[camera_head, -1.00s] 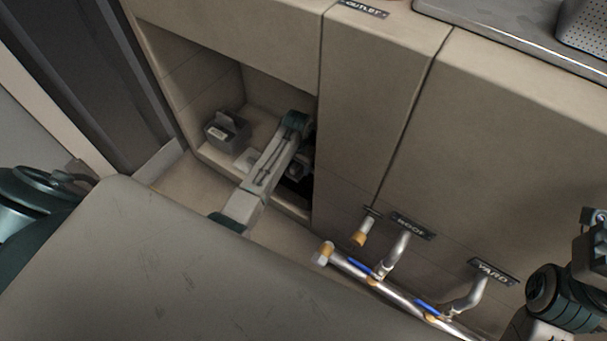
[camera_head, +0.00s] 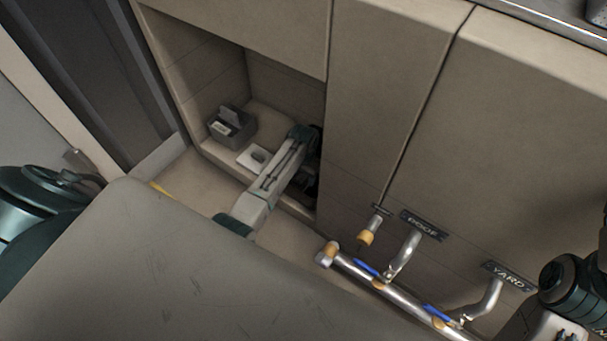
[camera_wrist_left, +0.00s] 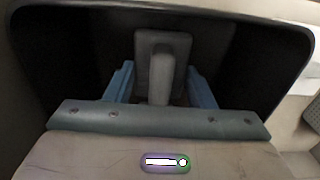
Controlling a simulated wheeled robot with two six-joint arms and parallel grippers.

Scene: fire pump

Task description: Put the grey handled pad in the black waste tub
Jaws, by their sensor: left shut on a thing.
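In the left wrist view, the grey handled pad (camera_wrist_left: 165,48) shows between the blue fingers of my left gripper (camera_wrist_left: 160,90), which is shut on its handle. The dark walls and rim of the black waste tub (camera_wrist_left: 52,60) surround the pad and fingers, so the pad is over or within the tub's opening. Whether it touches the bottom cannot be told. In the head view my left arm reaches into the low alcove, and its wrist hides the gripper, the pad and most of the tub. My right arm shows at the right edge, its gripper out of view.
A grey box with a label (camera_head: 231,127) and a pale flat plate (camera_head: 255,158) sit in the alcove, left of my arm. Right of the alcove are cabinet panels and a silver pipe (camera_head: 400,300) with blue-handled valves, below the ROOF and YARD signs.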

